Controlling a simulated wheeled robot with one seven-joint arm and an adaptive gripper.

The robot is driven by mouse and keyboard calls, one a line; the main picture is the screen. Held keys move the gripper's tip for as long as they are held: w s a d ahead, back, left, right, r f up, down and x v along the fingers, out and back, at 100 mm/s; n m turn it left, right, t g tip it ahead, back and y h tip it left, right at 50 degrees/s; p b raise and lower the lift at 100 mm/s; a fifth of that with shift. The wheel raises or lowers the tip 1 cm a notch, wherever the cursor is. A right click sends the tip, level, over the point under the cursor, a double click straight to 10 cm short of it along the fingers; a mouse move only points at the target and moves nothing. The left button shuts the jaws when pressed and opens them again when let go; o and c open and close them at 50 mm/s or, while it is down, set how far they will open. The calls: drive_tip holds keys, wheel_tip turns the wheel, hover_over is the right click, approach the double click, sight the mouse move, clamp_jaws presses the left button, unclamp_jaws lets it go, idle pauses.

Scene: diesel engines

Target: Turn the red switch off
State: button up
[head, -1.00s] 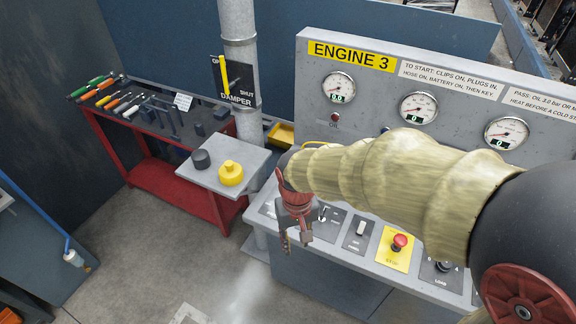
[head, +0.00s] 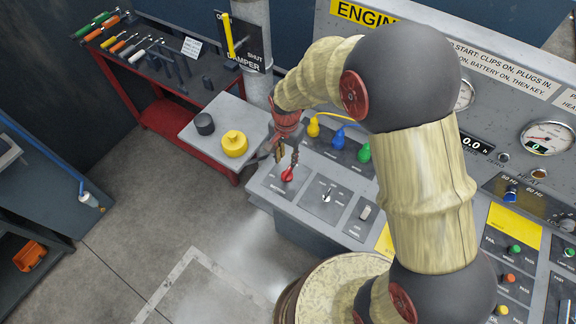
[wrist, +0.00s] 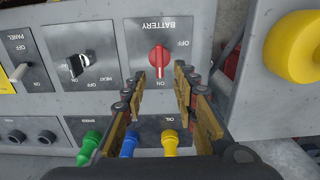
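The red switch (wrist: 159,58) is a rotary knob on a dark plate marked BATTERY, with OFF and ON labels. Its handle lies in line with the ON label in the wrist view, where the lettering is upside down. The switch also shows in the head view (head: 287,174), at the near left end of the engine console. My gripper (wrist: 157,80) is open and empty. Its two fingers are spread either side of the line to the switch, with the knob showing between and beyond the tips. In the head view my gripper (head: 286,150) is just above the switch; contact cannot be told.
A key switch (wrist: 80,64) and a PANEL toggle (wrist: 18,72) sit beside the battery plate. Yellow (wrist: 169,140), blue (wrist: 129,143) and green (wrist: 88,145) plugs stand close by. A small grey table with a yellow knob (head: 234,143) is left of the console.

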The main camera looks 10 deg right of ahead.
sight(287, 171)
drive_tip(key=shift+f, duration=3.9)
drive_tip(key=c, duration=0.3)
drive_tip(key=c, duration=0.4)
clamp_jaws()
